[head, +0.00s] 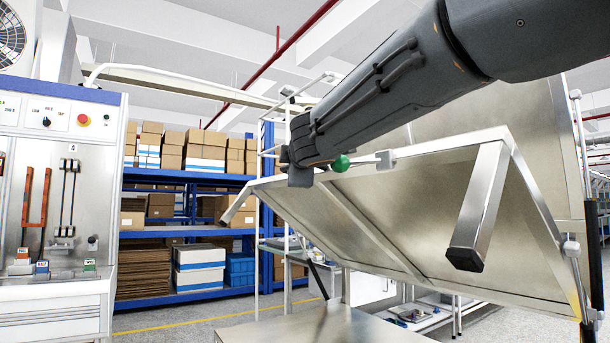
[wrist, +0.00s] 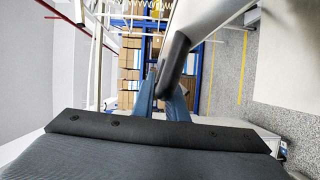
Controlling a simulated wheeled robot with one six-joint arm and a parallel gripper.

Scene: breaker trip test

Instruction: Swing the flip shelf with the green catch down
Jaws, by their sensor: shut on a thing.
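The flip shelf (head: 400,205) is a bare metal panel, tilted, its upper edge raised towards my arm and its underside showing. The green catch (head: 341,163) is a round green knob on a short rod at that upper edge. My gripper (head: 300,176) is at the shelf's upper edge, just left of the green knob. In the wrist view my gripper (wrist: 162,106) has its fingers around a dark section of a pale bar (wrist: 197,22) that appears to belong to the shelf. The exact grip is partly hidden by my gripper.
A support leg (head: 480,205) with a dark foot hangs from the shelf. A flat metal surface (head: 345,328) lies below. A breaker test panel (head: 60,180) stands at left, and blue racks with boxes (head: 200,280) stand behind. Open floor (head: 170,322) shows between them.

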